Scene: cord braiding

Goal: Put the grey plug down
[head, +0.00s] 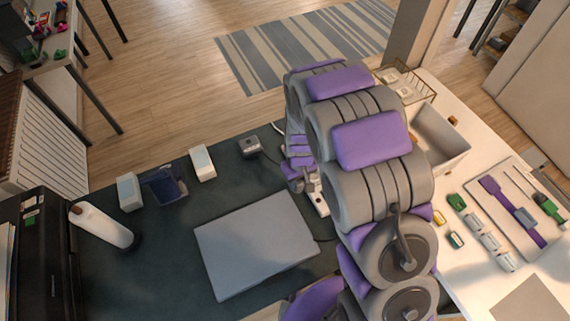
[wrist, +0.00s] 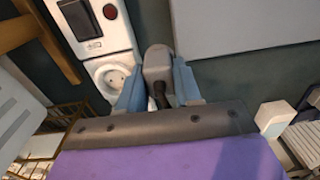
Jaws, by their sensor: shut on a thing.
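In the wrist view, my gripper (wrist: 155,78) is shut on the grey plug (wrist: 157,62), with one blue finger on each side of it. A dark cord leaves the plug toward the palm. The white power strip (wrist: 115,45) lies just left of the plug, with a red switch and a round socket that looks empty. Whether the plug touches the strip or the table cannot be told. In the head view, part of the power strip (head: 318,196) shows beside my arm. My arm hides the plug and the fingertips there.
A flat grey slab (head: 255,245) lies on the dark table mat (head: 170,240), near the strip. A small grey box (head: 249,146) with a cord stands behind it. White blocks (head: 202,162) and a white bottle (head: 100,226) are left. A bin (head: 440,140) is right. Bare mat lies left of the slab.

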